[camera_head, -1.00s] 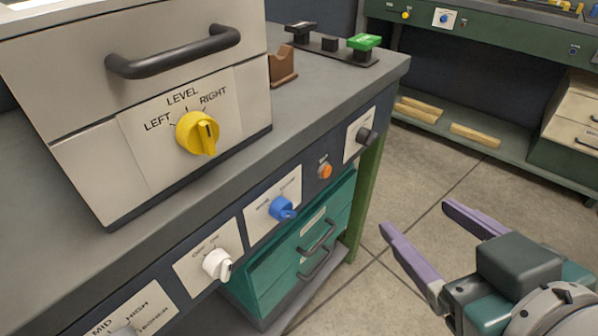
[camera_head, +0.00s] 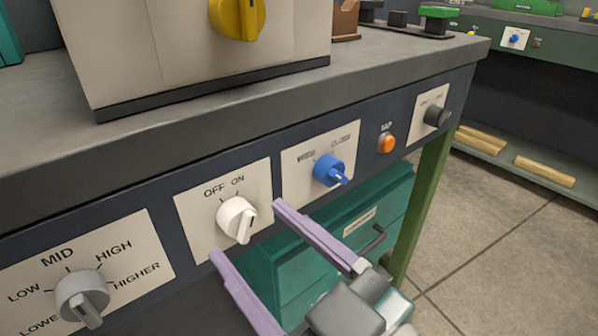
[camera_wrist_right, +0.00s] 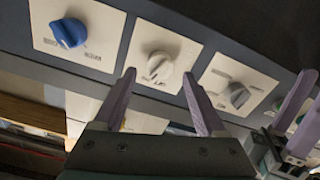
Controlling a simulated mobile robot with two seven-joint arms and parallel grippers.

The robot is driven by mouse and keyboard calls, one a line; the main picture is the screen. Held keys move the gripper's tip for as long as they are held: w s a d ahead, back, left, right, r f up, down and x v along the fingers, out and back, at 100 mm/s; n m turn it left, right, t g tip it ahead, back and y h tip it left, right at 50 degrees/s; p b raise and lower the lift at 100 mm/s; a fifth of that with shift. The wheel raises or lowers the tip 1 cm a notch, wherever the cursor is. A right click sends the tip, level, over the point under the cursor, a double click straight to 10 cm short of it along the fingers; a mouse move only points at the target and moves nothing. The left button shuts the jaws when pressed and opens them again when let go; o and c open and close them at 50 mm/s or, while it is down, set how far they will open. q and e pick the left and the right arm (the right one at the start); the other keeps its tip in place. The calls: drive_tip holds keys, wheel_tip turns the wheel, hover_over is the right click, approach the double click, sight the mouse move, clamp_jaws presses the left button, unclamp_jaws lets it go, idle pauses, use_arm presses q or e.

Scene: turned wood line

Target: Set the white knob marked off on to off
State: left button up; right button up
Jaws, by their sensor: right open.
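The white knob (camera_head: 236,218) sits on a cream plate marked OFF at upper left and ON at upper right. Its raised grip slants; I cannot tell which mark it points to. My right gripper (camera_head: 246,230) is open, with its purple fingertips on either side of the knob's lower right and nothing between them. In the right wrist view the white knob (camera_wrist_right: 158,66) is ahead of the right gripper (camera_wrist_right: 159,77), apart from both fingers. My left gripper (camera_wrist_right: 298,112) shows at the right edge of that view, its purple fingers apart.
A grey knob (camera_head: 82,295) marked LOW to HIGHER is left of the white knob. A blue knob (camera_head: 328,169), an orange button (camera_head: 386,143) and a black knob (camera_head: 436,116) are to the right. The worktop edge (camera_head: 200,140) overhangs above; green drawers (camera_head: 330,245) stand below.

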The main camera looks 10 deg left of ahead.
sight(241, 222)
drive_tip(key=shift+x, duration=1.15)
drive_tip(key=shift+c, duration=0.2)
clamp_jaws()
